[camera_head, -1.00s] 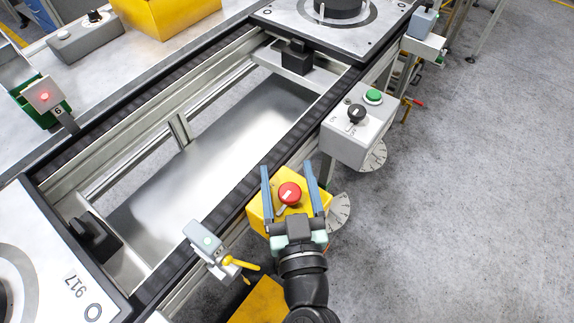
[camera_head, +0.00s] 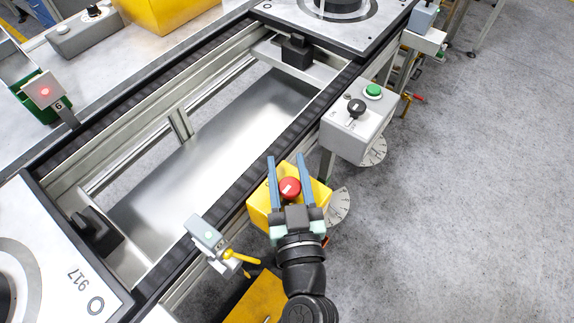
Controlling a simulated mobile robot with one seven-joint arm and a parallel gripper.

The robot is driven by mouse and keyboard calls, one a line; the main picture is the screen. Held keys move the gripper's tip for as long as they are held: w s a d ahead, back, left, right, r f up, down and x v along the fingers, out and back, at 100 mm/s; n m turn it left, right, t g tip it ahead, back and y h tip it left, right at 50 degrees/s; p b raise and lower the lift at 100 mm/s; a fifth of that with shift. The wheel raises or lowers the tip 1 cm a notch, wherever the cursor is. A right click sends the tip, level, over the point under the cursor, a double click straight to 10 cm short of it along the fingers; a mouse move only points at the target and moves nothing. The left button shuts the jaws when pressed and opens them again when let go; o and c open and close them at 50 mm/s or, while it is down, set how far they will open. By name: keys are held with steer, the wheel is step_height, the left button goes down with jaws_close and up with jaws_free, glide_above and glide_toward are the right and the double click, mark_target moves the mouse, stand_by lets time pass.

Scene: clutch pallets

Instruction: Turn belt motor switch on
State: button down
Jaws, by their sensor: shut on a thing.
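The red switch knob (camera_head: 290,187) with a white mark sits on top of a yellow box (camera_head: 259,207) beside the conveyor. My gripper (camera_head: 287,160) is over the box, its two blue-grey fingers shut on the red knob from the left and right. The fingertips reach past the knob toward the far edge of the box. The lower part of the knob and the near side of the box are partly hidden by my gripper.
A grey control box (camera_head: 352,137) with a black knob (camera_head: 356,108) and a green button (camera_head: 373,91) stands to the upper right. A small sensor with a yellow lever (camera_head: 240,258) is at lower left. The floor at right is free.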

steer(key=shift+d+r+m+h+p, duration=0.15)
steer(key=shift+r+m+h+p, duration=0.25)
steer(key=shift+h+p, duration=0.6)
steer(key=m+h+p, duration=0.1)
steer(key=p, duration=0.2)
steer(key=m+h+p, duration=0.1)
steer(key=h+p, duration=0.1)
steer(key=p, duration=0.1)
steer(key=shift+d+m+p, duration=0.3)
steer(key=shift+d+p, duration=0.1)
steer(key=shift+d+f+m+h+p, duration=0.1)
steer(key=shift+f+m+h+p, duration=0.25)
steer(key=shift+h+p, duration=0.55)
steer(key=shift+c, duration=1.9)
jaws_free()
step_height(320, 180, up, 10)
steer(key=p, duration=0.4)
steer(key=shift+p, duration=0.3)
